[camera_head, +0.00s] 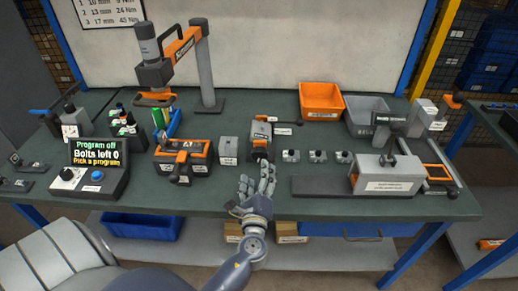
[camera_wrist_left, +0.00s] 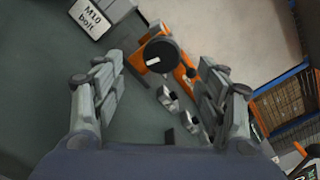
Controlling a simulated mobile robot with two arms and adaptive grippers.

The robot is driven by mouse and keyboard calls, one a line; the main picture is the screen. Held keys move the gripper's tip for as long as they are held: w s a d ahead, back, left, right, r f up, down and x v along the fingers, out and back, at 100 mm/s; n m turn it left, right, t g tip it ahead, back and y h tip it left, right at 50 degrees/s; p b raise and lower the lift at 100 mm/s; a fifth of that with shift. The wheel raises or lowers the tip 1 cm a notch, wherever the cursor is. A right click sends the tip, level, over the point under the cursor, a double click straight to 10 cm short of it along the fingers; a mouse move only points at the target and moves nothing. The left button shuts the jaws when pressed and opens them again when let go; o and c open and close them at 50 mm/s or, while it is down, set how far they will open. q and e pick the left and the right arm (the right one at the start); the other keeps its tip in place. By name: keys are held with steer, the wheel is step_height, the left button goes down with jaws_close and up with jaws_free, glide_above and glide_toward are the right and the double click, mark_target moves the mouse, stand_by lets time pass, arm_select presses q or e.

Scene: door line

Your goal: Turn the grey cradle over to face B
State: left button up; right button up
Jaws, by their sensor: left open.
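I cannot tell for sure which part is the grey cradle. A dark grey fixture with orange trim and an "A1" label (camera_head: 183,157) stands left of centre on the bench. An orange-and-grey unit (camera_head: 260,138) stands at the bench's middle; in the wrist view its orange body carries a round black knob (camera_wrist_left: 161,55). A light grey block with a label and black knob (camera_head: 385,173) stands at the right. My left gripper (camera_head: 258,184) is open and empty in front of the orange-and-grey unit; its spread fingers also show in the wrist view (camera_wrist_left: 160,98).
A grey M10 bolt box (camera_head: 228,150) stands left of the unit, and several small grey blocks (camera_head: 317,156) to its right. A program display (camera_head: 95,158) is at the left. An orange bin (camera_head: 321,100) and a grey bin (camera_head: 368,116) are behind. The bench front (camera_head: 200,200) is mostly clear.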

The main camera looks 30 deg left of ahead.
mark_target(259, 157)
arm_select(q)
steer(key=x, duration=0.3)
steer(key=p+x, duration=0.1)
steer(key=x, duration=0.5)
steer(key=shift+w+r, duration=0.1)
steer(key=shift+r, duration=0.15)
steer(key=shift+w+f, duration=0.1)
steer(key=c, duration=1.1)
